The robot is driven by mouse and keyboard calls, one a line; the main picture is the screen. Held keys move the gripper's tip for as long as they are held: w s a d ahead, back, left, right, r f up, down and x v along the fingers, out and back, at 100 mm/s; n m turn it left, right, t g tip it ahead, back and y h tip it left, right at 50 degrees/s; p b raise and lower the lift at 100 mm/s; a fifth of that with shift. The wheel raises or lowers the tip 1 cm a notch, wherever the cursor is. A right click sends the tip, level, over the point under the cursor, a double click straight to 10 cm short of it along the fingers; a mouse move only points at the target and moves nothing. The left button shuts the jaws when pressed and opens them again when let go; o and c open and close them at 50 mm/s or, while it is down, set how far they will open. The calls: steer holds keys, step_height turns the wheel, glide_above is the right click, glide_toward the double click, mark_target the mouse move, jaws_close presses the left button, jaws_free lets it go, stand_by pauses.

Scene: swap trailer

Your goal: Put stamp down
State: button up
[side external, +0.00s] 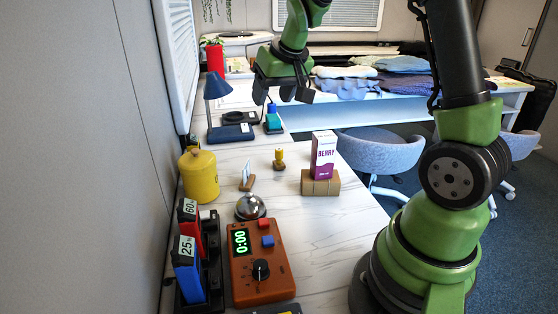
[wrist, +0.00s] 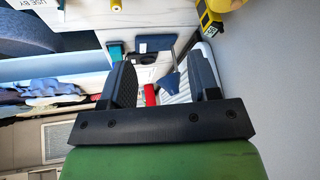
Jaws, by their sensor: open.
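My gripper (side external: 282,96) is open and empty, raised above the far end of the white counter (side external: 330,228). Its two black fingers (wrist: 162,62) stand wide apart in the wrist view, with nothing held between them. A small teal block with a blue top (side external: 273,121), which may be the stamp, stands on the counter below my gripper. The teal block also shows in the wrist view (wrist: 115,49), beyond the left finger. A small yellow-knobbed piece with a brown base (side external: 279,158) stands upright nearer the camera; I cannot tell which of the two is the stamp.
A blue lamp (side external: 216,86) and a black dish (side external: 236,117) stand left of the teal block. A yellow canister (side external: 199,176), bell (side external: 250,207), orange timer (side external: 260,265) and berry carton (side external: 323,157) on a cardboard block (side external: 320,187) stand nearer. Bare counter lies between them.

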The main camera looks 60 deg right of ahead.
steer(key=g, duration=0.1)
glide_toward(279, 150)
steer(key=shift+h, duration=0.4)
steer(key=x, duration=0.5)
steer(key=shift+a+f, duration=0.15)
steer(key=shift+a, duration=0.1)
steer(key=shift+x, duration=2.85)
jaws_close()
